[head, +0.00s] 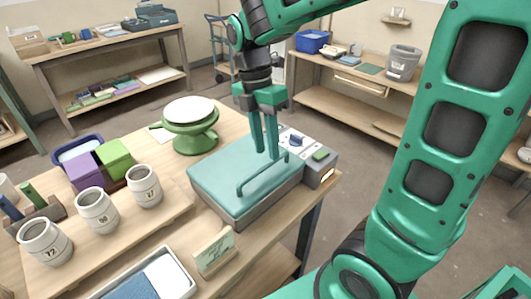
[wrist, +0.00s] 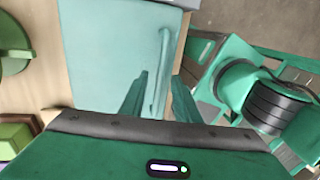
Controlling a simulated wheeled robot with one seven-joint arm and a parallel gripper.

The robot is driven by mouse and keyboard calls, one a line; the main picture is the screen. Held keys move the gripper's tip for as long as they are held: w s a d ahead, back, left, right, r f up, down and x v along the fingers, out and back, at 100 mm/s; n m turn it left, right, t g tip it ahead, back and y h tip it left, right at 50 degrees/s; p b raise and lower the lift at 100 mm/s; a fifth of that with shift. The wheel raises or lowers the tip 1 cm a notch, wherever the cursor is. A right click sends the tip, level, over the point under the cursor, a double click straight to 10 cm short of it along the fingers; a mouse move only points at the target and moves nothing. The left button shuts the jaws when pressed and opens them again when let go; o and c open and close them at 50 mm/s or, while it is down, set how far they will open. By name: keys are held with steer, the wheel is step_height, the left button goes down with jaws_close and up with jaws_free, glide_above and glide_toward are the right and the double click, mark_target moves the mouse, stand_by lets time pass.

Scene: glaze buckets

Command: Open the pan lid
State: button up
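The pan is a boxy unit with a light teal lid (head: 235,165) lying flat and closed on its grey body. A teal bar handle (head: 262,173) runs along the lid's right front side. My gripper (head: 271,156) points down over the lid near the far end of the handle. In the wrist view the lid (wrist: 105,60) fills the upper middle, and the handle (wrist: 161,85) lies in line with the gap between the two fingers of my gripper (wrist: 161,76). The fingers are apart, with nothing held. Whether they touch the handle or lid cannot be told.
A grey control panel (head: 322,163) adjoins the pan's right side. A green stand with a white top (head: 190,110) is behind left. Numbered jars (head: 97,211) stand on a board at left. A small sign (head: 215,252) and a tray (head: 165,272) are in front.

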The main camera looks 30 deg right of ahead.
steer(key=shift+s+d+f, duration=0.1)
steer(key=shift+s+f, duration=0.05)
steer(key=shift+f, duration=0.6)
steer(key=shift+s+f, duration=0.15)
steer(key=shift+f, duration=0.55)
jaws_close()
steer(key=shift+r, duration=0.1)
